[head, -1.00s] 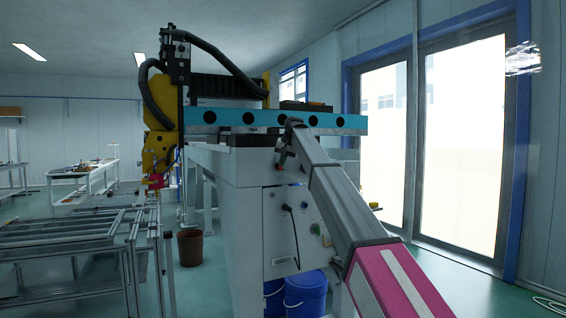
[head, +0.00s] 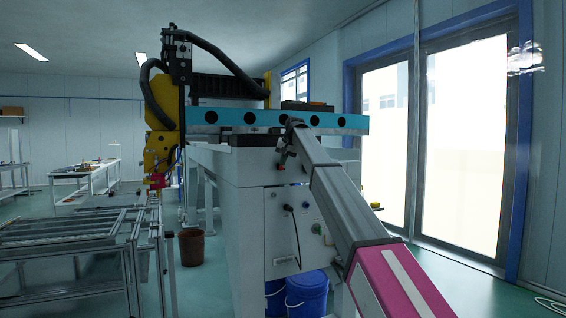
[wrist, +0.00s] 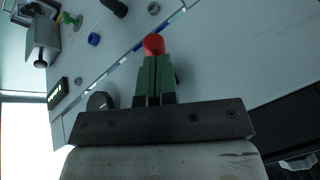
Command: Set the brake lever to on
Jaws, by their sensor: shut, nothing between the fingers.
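A red rounded knob (wrist: 153,45) shows in the wrist view right at the tips of my gripper (wrist: 155,62); it may be the brake lever's end, but its stem is hidden. My gripper's two greenish fingers are shut together with nothing between them, and I cannot tell whether they touch the knob. In the head view, my gripper (head: 283,160) is beside the upper side of the pale machine cabinet (head: 240,205), with a small red spot near it. No on or off marking is readable.
In the wrist view, the panel carries a grey bracket (wrist: 42,38), a green knob (wrist: 70,20), a blue ring (wrist: 93,38) and a round dark knob (wrist: 100,101). In the head view, a blue bucket (head: 307,292) stands below the panel and a metal frame (head: 75,235) is at left.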

